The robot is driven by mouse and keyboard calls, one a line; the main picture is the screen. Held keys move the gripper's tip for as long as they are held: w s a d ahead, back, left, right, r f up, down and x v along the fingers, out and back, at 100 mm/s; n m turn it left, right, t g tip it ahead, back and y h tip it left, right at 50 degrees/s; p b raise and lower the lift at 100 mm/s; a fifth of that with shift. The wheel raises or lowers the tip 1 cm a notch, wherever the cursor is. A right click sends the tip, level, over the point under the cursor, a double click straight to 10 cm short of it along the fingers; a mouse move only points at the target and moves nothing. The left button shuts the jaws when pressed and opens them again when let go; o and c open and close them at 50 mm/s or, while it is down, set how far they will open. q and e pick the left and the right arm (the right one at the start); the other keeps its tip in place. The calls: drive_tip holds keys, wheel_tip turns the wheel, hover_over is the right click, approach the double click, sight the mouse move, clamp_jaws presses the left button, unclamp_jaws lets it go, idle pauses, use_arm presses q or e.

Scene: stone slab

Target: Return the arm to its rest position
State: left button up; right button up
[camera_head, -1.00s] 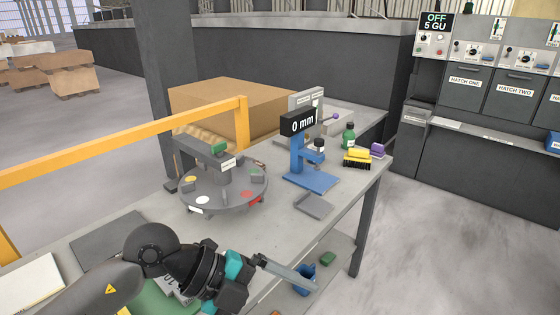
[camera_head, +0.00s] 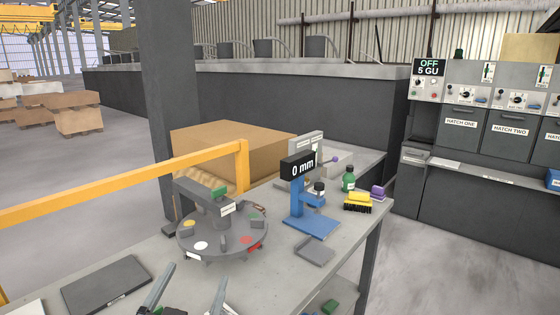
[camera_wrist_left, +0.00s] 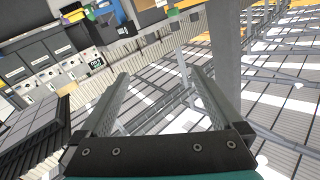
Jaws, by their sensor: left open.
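My left gripper (camera_head: 188,290) shows at the bottom edge of the head view, its two fingers pointing up and spread apart with nothing between them. The left wrist view also shows my left gripper (camera_wrist_left: 165,90) open and empty, with the far hall and roof behind it. The fingers stand in front of the near part of the grey table (camera_head: 350,235). The rest of the left arm is mostly below the head view. My right gripper is in neither view.
On the table are a round grey carousel (camera_head: 222,240) with coloured discs, a blue gauge stand (camera_head: 300,212) reading 0 mm, a green bottle (camera_head: 348,180), a yellow brush (camera_head: 357,202) and a dark flat plate (camera_head: 105,284). A yellow rail (camera_head: 130,180) runs behind at left.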

use_arm(q)
drive_tip(key=s+a+f+n+g+y, duration=0.25)
drive_tip(key=s+f+g, duration=0.2)
drive_tip(key=f, duration=0.45)
drive_tip(key=s+f+m+g+h, duration=0.1)
drive_tip(key=s+f+g, duration=0.45)
drive_tip(key=s, duration=0.35)
drive_tip(key=s+f+g+h, duration=0.1)
drive_tip(key=s+f+g, duration=0.4)
drive_tip(key=s+f, duration=0.3)
wheel_tip(320, 180, down, 21)
drive_tip(key=s+b, duration=0.1)
drive_tip(key=b, duration=0.1)
drive_tip(key=s+a+f+g+b, duration=0.2)
drive_tip(key=s+f+b, duration=0.1)
drive_tip(key=s+f, duration=1.2)
wheel_tip(320, 180, down, 3)
drive_tip(key=shift+s+f+m, duration=0.15)
drive_tip(key=shift+s+m, duration=0.2)
drive_tip(key=shift+s, duration=0.05)
